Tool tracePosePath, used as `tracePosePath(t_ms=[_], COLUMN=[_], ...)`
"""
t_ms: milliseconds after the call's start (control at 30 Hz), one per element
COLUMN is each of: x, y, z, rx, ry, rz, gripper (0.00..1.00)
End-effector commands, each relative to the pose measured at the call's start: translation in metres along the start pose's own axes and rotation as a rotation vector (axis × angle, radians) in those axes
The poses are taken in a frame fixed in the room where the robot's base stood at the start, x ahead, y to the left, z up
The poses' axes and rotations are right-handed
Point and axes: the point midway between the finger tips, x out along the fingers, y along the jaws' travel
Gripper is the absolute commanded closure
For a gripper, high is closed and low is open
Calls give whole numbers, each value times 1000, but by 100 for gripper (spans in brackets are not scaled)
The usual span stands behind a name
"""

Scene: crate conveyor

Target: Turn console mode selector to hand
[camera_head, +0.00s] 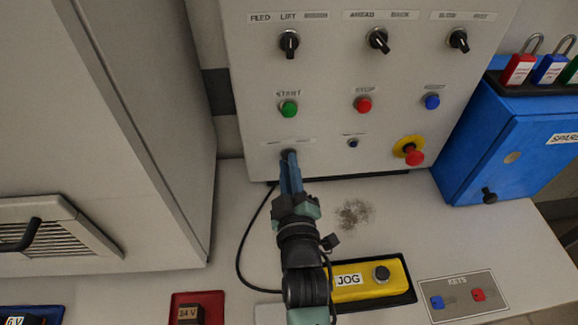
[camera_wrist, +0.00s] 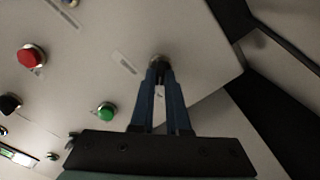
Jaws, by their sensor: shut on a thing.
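The console (camera_head: 330,75) is a pale upright panel with rows of knobs and buttons. My gripper (camera_head: 289,160) reaches up to the lower left of the panel, below the green START button (camera_head: 288,109). Its blue fingers are shut on a small dark selector knob (camera_wrist: 158,60), which I take as the mode selector. The fingers cover most of the knob, so its pointer direction is hidden. The label above it is too small to read. The wrist view also shows my gripper (camera_wrist: 160,75) with both fingertips at the knob.
A red button (camera_head: 363,105), a blue button (camera_head: 432,102) and a red emergency stop (camera_head: 413,156) lie to the right. A yellow JOG box (camera_head: 350,290) stands on the desk beside my wrist. A blue cabinet (camera_head: 510,140) stands at right, a tall grey cabinet (camera_head: 130,110) at left.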

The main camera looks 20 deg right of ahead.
Motion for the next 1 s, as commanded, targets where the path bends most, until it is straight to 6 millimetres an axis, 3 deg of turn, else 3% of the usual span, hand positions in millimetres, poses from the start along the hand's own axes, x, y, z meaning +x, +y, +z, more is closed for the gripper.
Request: tracePosePath(t_ms=[267, 1000], x=[0, 0], y=[1, 4], z=[0, 2], rx=[145, 838], ry=[-1, -2], rz=[0, 0], gripper=[100, 100])
